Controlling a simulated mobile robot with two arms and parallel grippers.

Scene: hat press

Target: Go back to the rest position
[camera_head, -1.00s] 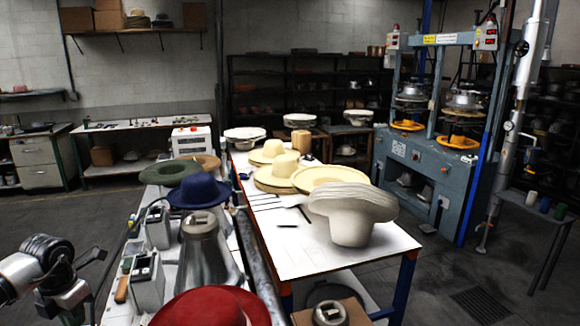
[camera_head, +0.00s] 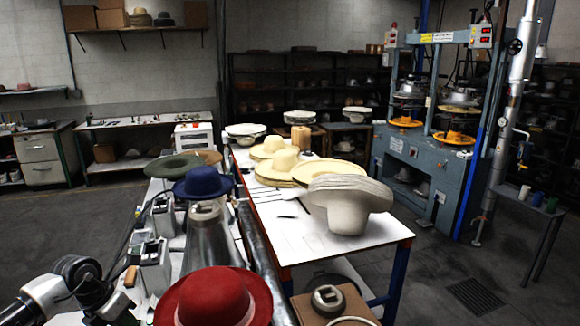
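My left arm comes in at the lower left corner; its gripper (camera_head: 112,310) is partly cut off by the bottom edge and its fingers cannot be made out. My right gripper does not show. The task names no object to handle. Nearest to my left arm, a red hat (camera_head: 212,298) lies at the front of the left bench, to the right of the arm and apart from it.
Left bench holds a blue hat (camera_head: 203,184), a green hat (camera_head: 174,167), a metal cone (camera_head: 208,236) and control boxes (camera_head: 155,268). The white table (camera_head: 330,248) carries stacked pale hats (camera_head: 349,199) and cream hats (camera_head: 280,165). A blue press (camera_head: 425,160) stands right. Floor at left is open.

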